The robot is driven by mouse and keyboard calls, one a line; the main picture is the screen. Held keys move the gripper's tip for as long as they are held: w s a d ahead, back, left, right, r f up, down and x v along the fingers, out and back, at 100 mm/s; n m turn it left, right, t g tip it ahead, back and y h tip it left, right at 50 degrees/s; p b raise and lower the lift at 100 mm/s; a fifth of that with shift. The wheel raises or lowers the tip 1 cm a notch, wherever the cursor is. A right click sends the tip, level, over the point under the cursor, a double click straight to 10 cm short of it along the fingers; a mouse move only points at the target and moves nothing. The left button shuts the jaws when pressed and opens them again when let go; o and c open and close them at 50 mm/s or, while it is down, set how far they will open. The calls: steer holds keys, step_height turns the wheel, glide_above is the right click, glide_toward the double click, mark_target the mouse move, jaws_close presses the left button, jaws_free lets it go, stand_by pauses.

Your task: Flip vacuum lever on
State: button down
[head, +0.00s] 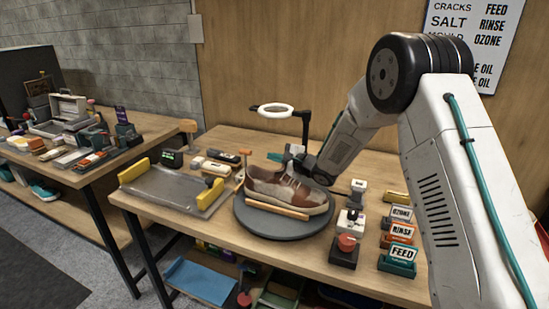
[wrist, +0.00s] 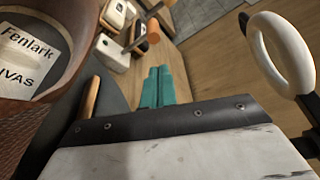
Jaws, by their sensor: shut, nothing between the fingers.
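My gripper (wrist: 158,75) shows in the wrist view as two teal fingers side by side, shut with nothing between them. In the head view my arm reaches down behind the brown and cream sneaker (head: 285,187), and the gripper is mostly hidden there; teal fingertips (head: 274,157) seem to show to its left. No part is clearly labelled as the vacuum lever. A white box with a dark upright knob (head: 351,221) stands right of the turntable, and a smaller white switch-like block (head: 358,187) stands behind it. I cannot tell whether either is the vacuum control.
The sneaker sits on a dark round turntable (head: 262,228). A ring lamp (head: 272,110) stands behind; it is close at right in the wrist view (wrist: 282,50). A red button (head: 346,242) and labelled boxes (head: 402,254) fill the right side. A metal tray (head: 165,190) lies left.

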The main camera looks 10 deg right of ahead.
steer(key=shift+d+r, duration=0.1)
steer(key=shift+r, duration=0.2)
steer(key=s+d+r+n+t+h, duration=0.1)
steer(key=s+d+r+n+h, duration=0.15)
steer(key=d+r+h, duration=0.55)
steer(key=s+d+r+n+g+h, duration=0.15)
steer(key=s+d+r, duration=0.25)
steer(key=s, duration=0.4)
steer(key=s+d+r+n+g+h, duration=0.1)
steer(key=s+d+r+h, duration=0.25)
steer(key=s, duration=0.35)
steer(key=s+d+f+n+g+y, duration=0.1)
steer(key=s+n+g, duration=0.8)
steer(key=s, duration=2.9)
steer(key=shift+f+y, duration=0.3)
steer(key=shift+f, duration=0.1)
steer(key=shift+s, duration=0.1)
